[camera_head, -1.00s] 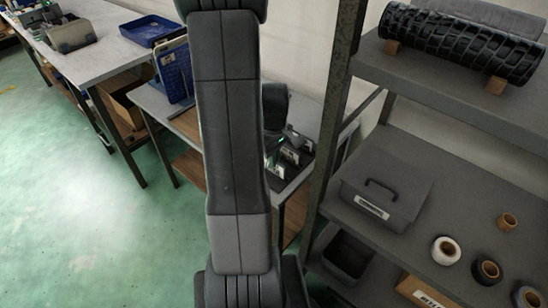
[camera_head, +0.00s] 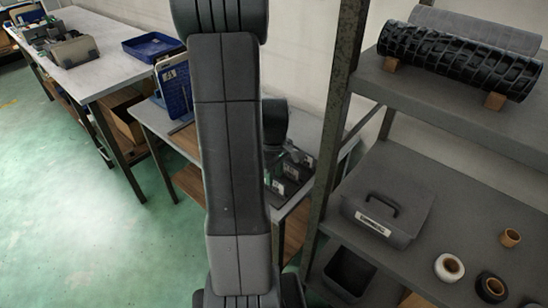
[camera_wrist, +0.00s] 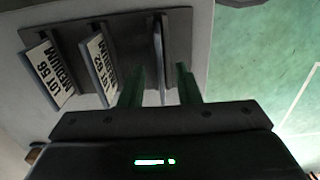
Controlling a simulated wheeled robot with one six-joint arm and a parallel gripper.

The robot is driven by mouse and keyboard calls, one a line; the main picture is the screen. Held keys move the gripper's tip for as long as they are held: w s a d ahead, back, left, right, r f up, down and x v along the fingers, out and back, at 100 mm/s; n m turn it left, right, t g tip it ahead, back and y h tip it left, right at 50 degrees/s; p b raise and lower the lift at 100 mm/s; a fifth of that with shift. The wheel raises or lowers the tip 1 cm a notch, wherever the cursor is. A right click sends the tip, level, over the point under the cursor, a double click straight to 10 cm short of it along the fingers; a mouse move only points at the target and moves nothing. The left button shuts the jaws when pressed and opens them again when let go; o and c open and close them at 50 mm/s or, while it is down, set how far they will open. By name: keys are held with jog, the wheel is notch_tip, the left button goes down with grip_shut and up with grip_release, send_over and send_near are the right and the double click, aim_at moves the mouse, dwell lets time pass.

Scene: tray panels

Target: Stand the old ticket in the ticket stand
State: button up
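The ticket stand (camera_wrist: 190,25) is a dark base on a grey bench top in the wrist view. Two pale tickets with black print stand in it, one reading LOT 96 MEDIUM (camera_wrist: 50,72) at the left and another labelled MEDIUM (camera_wrist: 99,65) beside it. A third thin panel (camera_wrist: 160,38) is seen edge-on at the right of the row; its face is hidden. My gripper (camera_wrist: 159,78) has its two green fingers apart, one on each side of this panel, with visible gaps. In the head view my arm partly hides the stand and tickets (camera_head: 291,171).
A steel shelf (camera_head: 430,100) stands close at the right, with a lidded grey box (camera_head: 385,212) and a black roll (camera_head: 455,60). Blue panels (camera_head: 175,85) stand at the left of the bench. Green floor is open at the left.

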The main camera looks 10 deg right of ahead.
notch_tip(320, 180, up, 13)
jog(key=p, duration=0.1)
jog(key=shift+f, duration=0.15)
dwell(0.7)
notch_tip(320, 180, down, 14)
jog(key=shift+r+b, duration=0.15)
jog(key=shift+b, duration=0.45)
jog(key=shift+r, duration=0.2)
